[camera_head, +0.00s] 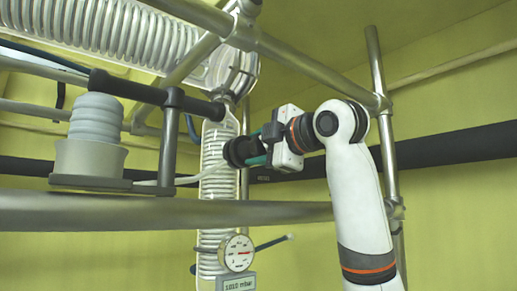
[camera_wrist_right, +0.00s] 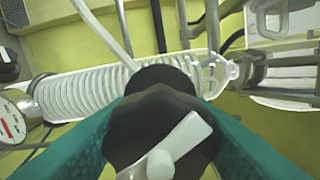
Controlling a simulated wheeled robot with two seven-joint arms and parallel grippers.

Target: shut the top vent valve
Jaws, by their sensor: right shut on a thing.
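The top vent valve shows in the head view as a dark round knob (camera_head: 236,152) in front of the vertical glass coil column. In the right wrist view its black faceted knob (camera_wrist_right: 150,122) fills the lower middle, with a pale lever-like bar (camera_wrist_right: 170,150) across it, slanting up to the right. My right gripper (camera_head: 256,150) reaches in from the right and is shut on the knob. In the wrist view its teal fingers (camera_wrist_right: 163,112) press on the knob from both sides. My left gripper is in no view.
The glass coil column (camera_head: 215,185) stands behind the knob. A pressure gauge (camera_head: 236,252) and a display (camera_head: 238,283) reading about 1010 mbar sit below. A metal rail (camera_head: 160,213) crosses in front, and a grey bellows (camera_head: 95,120) stands left. Frame poles (camera_head: 385,150) flank my right arm.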

